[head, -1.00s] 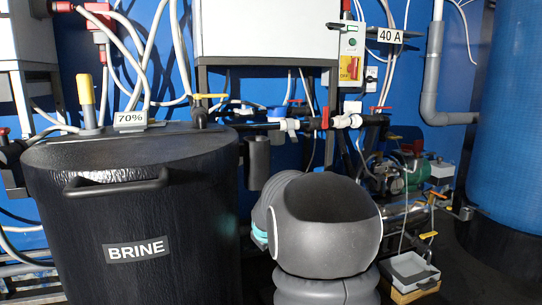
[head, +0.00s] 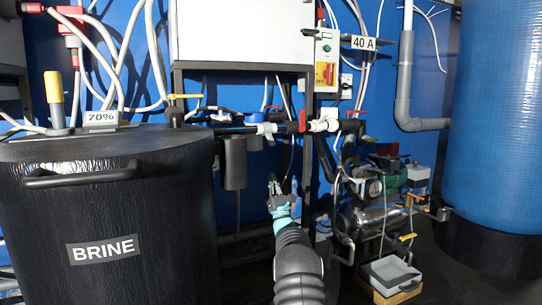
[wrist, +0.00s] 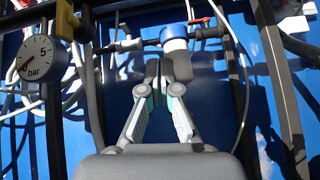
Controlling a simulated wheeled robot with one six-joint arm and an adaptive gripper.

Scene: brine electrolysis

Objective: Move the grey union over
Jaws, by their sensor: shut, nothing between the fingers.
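My gripper (head: 283,187) is shut and empty, in front of the blue wall, below the horizontal pipe run. In the wrist view, my gripper (wrist: 159,72) has its dark fingertips close together. Behind them is a grey housing with a blue and white top (wrist: 174,38), apart from them as far as I can tell. I cannot pick out the grey union with certainty. A pale fitting (head: 324,125) sits beside a red valve handle (head: 302,121) on the pipe run, above and right of my gripper. Another pale fitting (head: 266,128) sits to its left.
A black BRINE tank (head: 100,215) fills the left. A dark hanging housing (head: 235,163) is left of my gripper. A pump (head: 392,180) and a grey tray (head: 391,274) are at right, before a large blue tank (head: 500,130). A pressure gauge (wrist: 35,58) shows at left.

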